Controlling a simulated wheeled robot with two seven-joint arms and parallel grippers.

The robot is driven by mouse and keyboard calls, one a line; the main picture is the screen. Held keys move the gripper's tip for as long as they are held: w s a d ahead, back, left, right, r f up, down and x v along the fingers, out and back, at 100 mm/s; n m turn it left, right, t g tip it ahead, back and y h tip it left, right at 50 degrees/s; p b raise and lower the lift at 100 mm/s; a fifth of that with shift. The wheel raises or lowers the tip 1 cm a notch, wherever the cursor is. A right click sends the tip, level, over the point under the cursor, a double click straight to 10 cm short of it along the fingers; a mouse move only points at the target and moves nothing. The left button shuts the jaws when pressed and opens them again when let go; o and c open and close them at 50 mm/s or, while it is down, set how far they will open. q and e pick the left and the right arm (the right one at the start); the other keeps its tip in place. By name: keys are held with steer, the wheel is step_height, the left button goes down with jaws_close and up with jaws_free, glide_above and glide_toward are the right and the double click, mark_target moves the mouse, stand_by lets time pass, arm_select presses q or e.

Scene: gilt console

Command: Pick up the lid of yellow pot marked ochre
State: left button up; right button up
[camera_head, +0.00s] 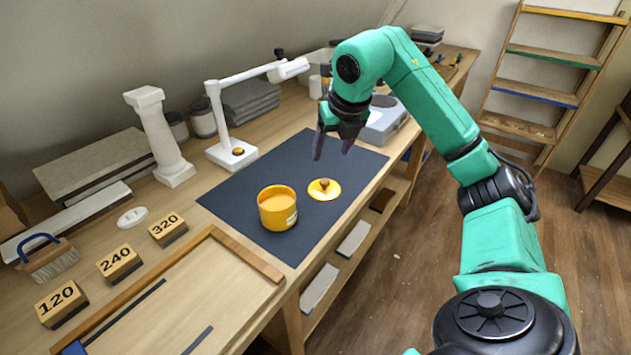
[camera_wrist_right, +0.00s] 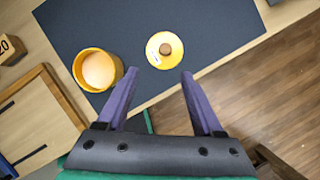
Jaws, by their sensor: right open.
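The yellow pot (camera_head: 278,209) stands open on the dark mat, with pale orange contents and a small label on its side that is too small to read. It also shows in the right wrist view (camera_wrist_right: 78,72). Its yellow lid (camera_head: 324,190) lies flat on the mat just right of the pot, brown knob up; it also shows in the right wrist view (camera_wrist_right: 176,40). My right gripper (camera_head: 333,155) is open and empty above the mat, beyond the lid. In the right wrist view its fingertips (camera_wrist_right: 160,72) are apart, with the lid ahead of them. My left gripper is not in view.
The dark mat (camera_head: 235,190) lies on the wooden bench. A white stand lamp (camera_head: 225,153) and a white column (camera_head: 160,140) stand left of it. Blocks marked 120 (camera_head: 62,302), 240 (camera_head: 119,263) and 320 (camera_head: 167,229) sit at the front left. The mat around the lid is clear.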

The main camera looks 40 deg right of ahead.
mark_target(325, 182)
steer(key=x, duration=0.9)
steer(key=d+x, duration=0.1)
steer(key=x, duration=0.4)
steer(key=shift+s+d+f, duration=0.1)
steer(key=shift+s, duration=0.2)
jaws_close()
